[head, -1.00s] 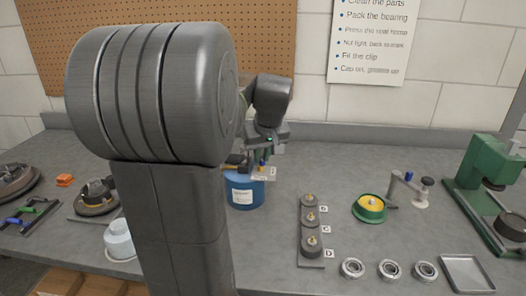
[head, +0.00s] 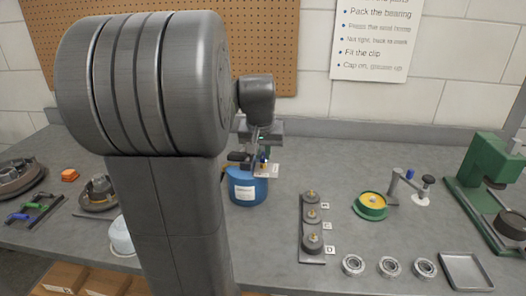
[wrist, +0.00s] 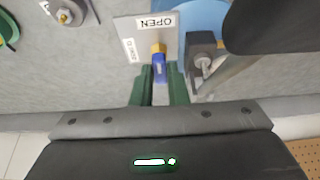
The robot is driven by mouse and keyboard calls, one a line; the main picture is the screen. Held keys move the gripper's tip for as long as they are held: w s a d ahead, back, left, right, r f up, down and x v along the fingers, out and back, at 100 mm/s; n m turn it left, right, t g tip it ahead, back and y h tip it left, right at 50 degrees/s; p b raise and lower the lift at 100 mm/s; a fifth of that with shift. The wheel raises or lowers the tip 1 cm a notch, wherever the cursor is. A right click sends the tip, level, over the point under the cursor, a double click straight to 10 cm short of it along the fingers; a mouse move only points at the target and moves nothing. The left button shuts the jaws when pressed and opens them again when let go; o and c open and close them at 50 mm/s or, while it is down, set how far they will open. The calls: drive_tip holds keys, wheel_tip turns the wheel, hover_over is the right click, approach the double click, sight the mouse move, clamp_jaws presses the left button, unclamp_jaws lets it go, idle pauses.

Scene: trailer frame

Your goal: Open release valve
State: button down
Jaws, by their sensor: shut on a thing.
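The release valve has a brass body (wrist: 158,47) and a blue lever (wrist: 160,68) on a grey plate (wrist: 142,38). In the wrist view the plate has an upside-down OPEN label (wrist: 155,22) and a second, sideways label that I cannot read surely. The lever points down the picture, away from the OPEN label. My gripper (wrist: 160,88) has its green fingers on either side of the lever and is shut on it. In the head view the valve sits at the top of a blue drum (head: 247,190), and my gripper partly hides it.
A dark block with a metal rod (wrist: 203,62) stands close right of the lever in the wrist view. A lettered stand (head: 312,235), green dish (head: 371,206), bearings (head: 390,267), tray (head: 466,271) and green press (head: 487,185) stand to the right. Bare bench lies between.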

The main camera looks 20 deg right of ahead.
drive_tip(key=c, duration=1.4)
unclamp_jaws()
drive_tip(key=shift+c, duration=0.2)
drive_tip(key=shift+r, duration=0.1)
drive_tip(key=p+v, duration=0.1)
drive_tip(key=v, duration=1.2)
drive_tip(key=shift+r, duration=0.35)
drive_tip(key=shift+f, duration=0.1)
drive_tip(key=b+x, duration=0.1)
drive_tip(key=x, duration=1.2)
drive_tip(key=shift+f, duration=0.35)
